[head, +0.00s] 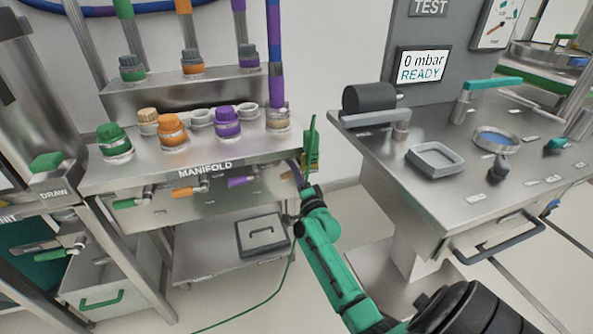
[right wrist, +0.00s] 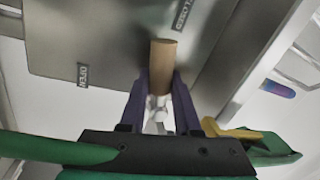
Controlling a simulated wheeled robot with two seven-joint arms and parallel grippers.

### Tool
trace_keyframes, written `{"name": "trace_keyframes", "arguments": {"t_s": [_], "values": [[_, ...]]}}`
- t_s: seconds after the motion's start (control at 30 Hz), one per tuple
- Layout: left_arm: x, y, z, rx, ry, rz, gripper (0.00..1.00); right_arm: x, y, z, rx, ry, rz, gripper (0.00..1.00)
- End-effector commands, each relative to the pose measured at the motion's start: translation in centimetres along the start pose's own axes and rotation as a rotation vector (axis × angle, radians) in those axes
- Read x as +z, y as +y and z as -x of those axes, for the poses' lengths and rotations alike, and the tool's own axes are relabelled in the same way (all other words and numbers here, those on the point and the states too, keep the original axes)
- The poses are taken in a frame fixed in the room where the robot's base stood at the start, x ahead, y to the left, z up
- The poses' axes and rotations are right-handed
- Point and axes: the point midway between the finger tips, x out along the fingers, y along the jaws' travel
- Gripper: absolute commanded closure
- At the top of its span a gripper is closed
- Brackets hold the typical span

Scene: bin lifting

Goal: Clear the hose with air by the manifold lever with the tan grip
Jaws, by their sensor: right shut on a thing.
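The manifold (head: 185,166) is a steel bench with green, orange and purple levers (head: 240,182) along its front. The tan grip (right wrist: 164,62) of a further lever shows in the right wrist view, between the dark fingers of my right gripper (right wrist: 160,88). The gripper is shut on it. An OPEN label (right wrist: 83,76) is to the left and a CLOSED label (right wrist: 182,13) is above right. A blue and purple hose (head: 275,60) stands on the rightmost port (head: 278,119). My left gripper is out of view.
A test bench (head: 400,190) is to the right; its screen (head: 423,66) reads 0 mbar READY. A grey tray (head: 436,160) lies on it. Below the manifold is a shelf with a grey case (head: 262,236). A thin green line (head: 240,316) runs over the floor.

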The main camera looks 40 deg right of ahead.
Motion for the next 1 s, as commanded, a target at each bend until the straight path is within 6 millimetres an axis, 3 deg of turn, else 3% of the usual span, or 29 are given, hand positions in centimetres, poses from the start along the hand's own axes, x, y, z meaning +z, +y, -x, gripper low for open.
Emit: {"name": "trace_keyframes", "arguments": {"t_s": [0.4, 1.0], "values": [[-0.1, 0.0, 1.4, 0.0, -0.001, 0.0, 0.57, -0.1, -0.8, -0.1, 0.002, 0.046, -0.24, 1.0], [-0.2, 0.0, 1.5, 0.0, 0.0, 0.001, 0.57, -0.1, -0.9, -0.2, 0.001, 0.056, -0.285, 1.0]]}}
